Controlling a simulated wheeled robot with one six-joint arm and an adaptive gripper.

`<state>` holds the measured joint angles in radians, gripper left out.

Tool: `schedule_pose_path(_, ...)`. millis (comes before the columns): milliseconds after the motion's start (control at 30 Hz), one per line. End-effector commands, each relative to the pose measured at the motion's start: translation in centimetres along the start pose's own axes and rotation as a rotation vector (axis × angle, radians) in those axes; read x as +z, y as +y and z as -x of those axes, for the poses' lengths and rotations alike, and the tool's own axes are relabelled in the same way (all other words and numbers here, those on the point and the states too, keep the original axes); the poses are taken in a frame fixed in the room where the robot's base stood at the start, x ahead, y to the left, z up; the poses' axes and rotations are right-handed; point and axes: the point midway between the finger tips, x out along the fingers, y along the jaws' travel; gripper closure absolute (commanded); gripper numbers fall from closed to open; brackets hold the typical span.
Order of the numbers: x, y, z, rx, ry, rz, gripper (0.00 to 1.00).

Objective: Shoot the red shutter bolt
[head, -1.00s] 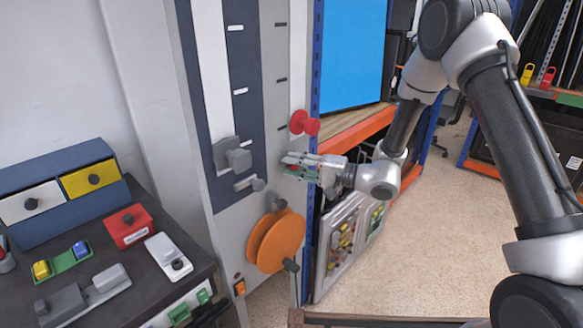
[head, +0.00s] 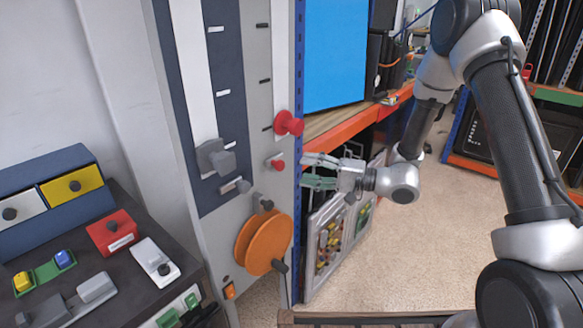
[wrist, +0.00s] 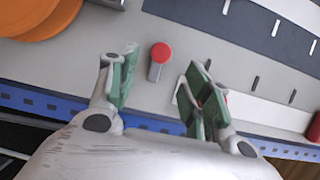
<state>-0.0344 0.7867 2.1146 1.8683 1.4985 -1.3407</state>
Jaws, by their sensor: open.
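A small red-capped bolt (head: 277,164) sticks out on a grey stem from the grey strip of the tall panel, below a larger red knob (head: 289,123). In the wrist view the small red cap (wrist: 161,53) shows between and beyond my fingertips, with its grey stem below it. My gripper (head: 306,171) is open and empty, just right of the bolt and apart from it. In the wrist view my gripper (wrist: 160,72) has its green-padded fingers spread to either side of the cap. A red part, likely the larger knob, is mostly hidden behind the right finger.
An orange disc (head: 264,242) and a small dark knob (head: 262,202) sit below the bolt. Grey slider handles (head: 215,157) are left of it. A blue post (head: 299,60) and orange shelf edge (head: 345,130) stand at right.

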Motion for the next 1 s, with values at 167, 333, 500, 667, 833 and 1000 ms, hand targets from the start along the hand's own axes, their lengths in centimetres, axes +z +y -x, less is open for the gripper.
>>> schedule_pose_path(167,-0.1,0.0,2.8,-0.001,0.002,0.000,0.51)
schedule_pose_path(333,0.0,0.0,3.6,-0.001,0.000,0.001,0.51)
schedule_pose_path(500,0.0,0.0,3.7,0.000,-0.001,0.001,0.51)
schedule_pose_path(667,0.0,0.0,3.6,0.000,0.000,-0.021,0.51)
schedule_pose_path(833,1.5,1.6,4.2,0.071,-0.050,-0.215,0.51)
schedule_pose_path(1000,8.0,4.3,7.9,0.290,-0.239,-0.471,0.51)
